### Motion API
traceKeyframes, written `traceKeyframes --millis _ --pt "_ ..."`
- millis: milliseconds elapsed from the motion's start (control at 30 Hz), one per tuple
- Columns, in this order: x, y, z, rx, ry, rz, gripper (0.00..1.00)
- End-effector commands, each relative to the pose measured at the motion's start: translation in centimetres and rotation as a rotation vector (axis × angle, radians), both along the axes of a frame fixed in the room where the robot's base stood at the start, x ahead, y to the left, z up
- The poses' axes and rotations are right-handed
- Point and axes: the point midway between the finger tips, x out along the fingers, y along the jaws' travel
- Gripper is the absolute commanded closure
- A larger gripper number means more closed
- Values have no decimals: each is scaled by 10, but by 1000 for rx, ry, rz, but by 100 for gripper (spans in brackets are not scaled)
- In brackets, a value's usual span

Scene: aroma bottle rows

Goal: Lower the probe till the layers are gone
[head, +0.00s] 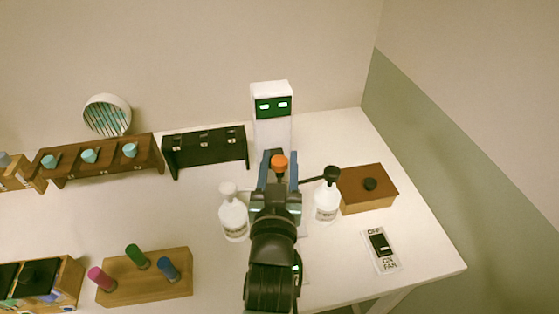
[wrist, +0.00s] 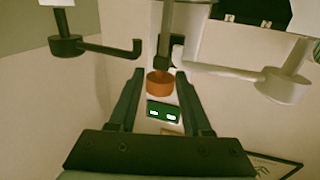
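My gripper (head: 279,157) is over the table just in front of a white machine (head: 272,92) with a green display (head: 273,107). An orange cap (head: 280,163), likely the probe's top, sits between the two fingers. In the wrist view the cap (wrist: 159,84) tops a grey rod (wrist: 166,35). The fingers stand apart, with a narrow gap visible on each side of the cap. The display also shows in the wrist view (wrist: 163,113), with two lit marks. What lies at the rod's far end is hidden by my arm in the head view, and no layers can be made out.
A white-pump bottle (head: 233,219) stands left of my gripper, a black-pump bottle (head: 326,203) close on its right, nozzle pointing inward. Around are a brown box (head: 366,194), fan switch (head: 381,249), fan (head: 107,117), black rack (head: 206,153) and peg block (head: 170,284).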

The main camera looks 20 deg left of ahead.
Motion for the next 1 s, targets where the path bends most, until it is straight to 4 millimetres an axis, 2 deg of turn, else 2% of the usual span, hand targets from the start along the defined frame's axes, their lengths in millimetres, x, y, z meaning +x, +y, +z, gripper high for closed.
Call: traceKeyframes --millis 33,100,367,533,667,1000 --pt "0 0 0 0 0 0 40" --pt "0 0 0 0 -1 0 31" --pt "0 0 0 -1 -1 0 31" --pt "-10 -3 -1 0 0 -1 31" --pt "-29 -10 -2 1 0 -1 31" --pt "-92 -31 -3 1 1 1 31"
